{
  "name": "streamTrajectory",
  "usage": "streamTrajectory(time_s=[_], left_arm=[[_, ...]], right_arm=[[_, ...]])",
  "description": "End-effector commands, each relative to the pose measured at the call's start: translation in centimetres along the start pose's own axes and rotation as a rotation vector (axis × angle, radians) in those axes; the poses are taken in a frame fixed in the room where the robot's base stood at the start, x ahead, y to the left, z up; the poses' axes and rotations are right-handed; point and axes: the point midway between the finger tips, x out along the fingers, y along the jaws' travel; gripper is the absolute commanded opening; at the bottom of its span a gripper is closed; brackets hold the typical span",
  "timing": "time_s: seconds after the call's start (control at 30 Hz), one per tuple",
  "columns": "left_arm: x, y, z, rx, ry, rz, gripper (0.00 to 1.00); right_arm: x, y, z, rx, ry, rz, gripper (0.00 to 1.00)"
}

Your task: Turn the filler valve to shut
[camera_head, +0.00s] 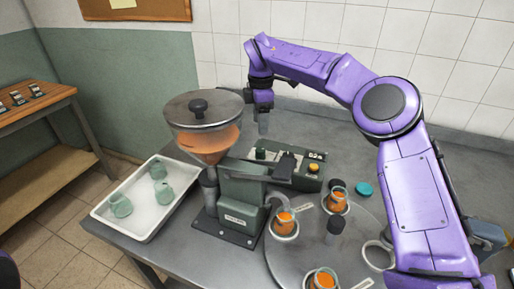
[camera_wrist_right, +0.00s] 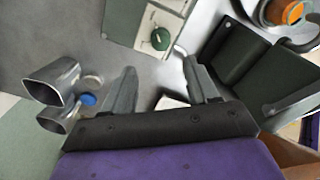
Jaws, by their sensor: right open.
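A jar with orange contents (camera_head: 285,222) stands by the spout. My right gripper (camera_head: 263,125) points down behind the filler, apart from it. In the wrist view its fingers (camera_wrist_right: 158,68) are spread with nothing between them. My left gripper is out of view.
A green control box (camera_head: 313,175) with a yellow button stands behind the filler. A white tray (camera_head: 132,233) with green-tinted jars is on the left. A round plate (camera_head: 310,255) holds orange-filled jars on the right. In the wrist view, metal cup-like pieces (camera_wrist_right: 50,82) lie left of the fingers.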

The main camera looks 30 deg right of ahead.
Motion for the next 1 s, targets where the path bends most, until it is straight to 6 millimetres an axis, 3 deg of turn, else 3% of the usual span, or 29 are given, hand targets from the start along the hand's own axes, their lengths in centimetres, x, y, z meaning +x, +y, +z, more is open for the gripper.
streamTrajectory(time_s=[0.4,0.6,0.8,0.97,1.0], left_arm=[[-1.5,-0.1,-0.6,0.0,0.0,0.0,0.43],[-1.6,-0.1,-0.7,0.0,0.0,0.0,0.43],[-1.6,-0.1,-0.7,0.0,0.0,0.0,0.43],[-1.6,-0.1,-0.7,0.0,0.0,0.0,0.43],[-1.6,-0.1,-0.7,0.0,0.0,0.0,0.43]], right_arm=[[8.2,-0.1,0.1,0.002,-0.001,-0.005,0.59],[9.7,-0.1,0.1,0.003,0.001,-0.003,0.59],[9.8,-0.1,0.1,0.003,0.0,-0.002,0.59],[9.8,-0.1,0.1,0.003,0.0,-0.002,0.07],[9.8,-0.1,0.1,0.003,0.0,-0.002,0.03]])
